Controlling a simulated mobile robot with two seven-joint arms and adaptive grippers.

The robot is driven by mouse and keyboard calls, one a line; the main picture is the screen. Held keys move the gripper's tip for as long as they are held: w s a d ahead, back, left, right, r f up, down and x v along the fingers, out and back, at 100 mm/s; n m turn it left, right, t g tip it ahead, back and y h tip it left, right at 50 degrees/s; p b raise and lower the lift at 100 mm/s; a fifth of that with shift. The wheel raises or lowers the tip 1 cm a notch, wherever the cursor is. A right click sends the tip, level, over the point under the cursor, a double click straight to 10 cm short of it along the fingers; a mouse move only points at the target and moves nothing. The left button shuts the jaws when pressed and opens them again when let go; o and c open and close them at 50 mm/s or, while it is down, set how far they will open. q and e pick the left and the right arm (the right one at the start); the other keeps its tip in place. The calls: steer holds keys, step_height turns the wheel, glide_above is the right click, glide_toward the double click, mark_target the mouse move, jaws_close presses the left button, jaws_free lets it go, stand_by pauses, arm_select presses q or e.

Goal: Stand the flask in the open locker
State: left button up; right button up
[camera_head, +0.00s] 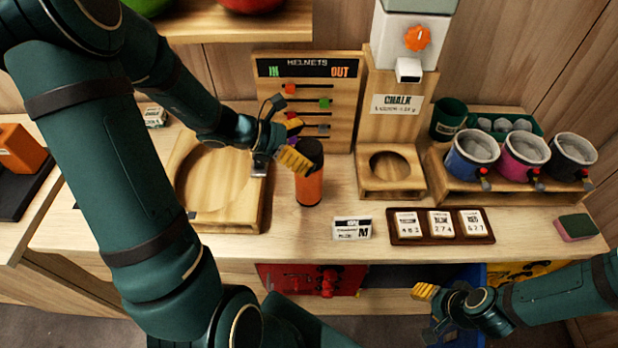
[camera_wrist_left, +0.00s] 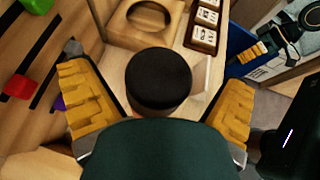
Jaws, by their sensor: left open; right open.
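The flask (camera_head: 309,188), orange with a black cap, stands upright on the wooden counter. Its black cap (camera_wrist_left: 158,80) fills the middle of the left wrist view. My left gripper (camera_head: 294,142) is open at the cap's height, with its yellow fingers apart on either side of the cap in the wrist view; I see no clear contact. My right gripper (camera_head: 432,303) is open and empty in front of the counter at lower right. Below the counter are a red locker front (camera_head: 312,279) and a blue one (camera_head: 470,274); I cannot tell clearly which locker is open.
A wooden tray with a round recess (camera_head: 253,215) is left of the flask. A helmet board (camera_head: 262,95) stands behind. To the right are a chalk stand (camera_head: 408,183), number cards (camera_head: 440,239), a rack of chalk bags (camera_head: 520,187) and a sponge (camera_head: 577,227). A small label (camera_head: 352,228) stands nearby.

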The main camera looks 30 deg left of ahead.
arm_select(q)
steer(key=shift+w+d+f, duration=0.25)
steer(key=shift+f, duration=0.05)
steer(key=c, duration=1.3)
steer(key=shift+r, duration=0.1)
